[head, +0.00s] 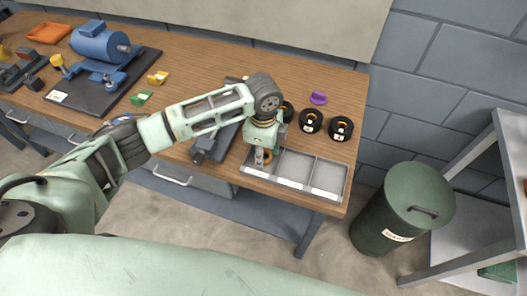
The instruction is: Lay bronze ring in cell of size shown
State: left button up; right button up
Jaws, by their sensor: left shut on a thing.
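The sorting tray (346,181) lies near the table's front right edge and has three cells in a row, with white labels along its front. The middle cell (293,167) and the right cell (328,176) look empty. My left gripper (262,157) points down over the left cell, shut on a small bronze ring (268,157). The ring is partly hidden by the fingers, and I cannot tell whether it touches the cell floor. The label writing is too small to read. My right gripper is not in view.
A blue motor (99,43) sits far left. A green bin (402,208) stands right of the table.

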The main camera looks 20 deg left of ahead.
pick_arm(q)
jog(key=shift+f, duration=0.1)
jog(key=o, duration=1)
jog(key=shift+c, duration=0.2)
jog(key=o, duration=0.3)
jog(key=shift+r, duration=0.6)
notch_tip(320, 180, up, 11)
jog(key=shift+r+b, duration=0.1)
jog(key=shift+b, duration=1.15)
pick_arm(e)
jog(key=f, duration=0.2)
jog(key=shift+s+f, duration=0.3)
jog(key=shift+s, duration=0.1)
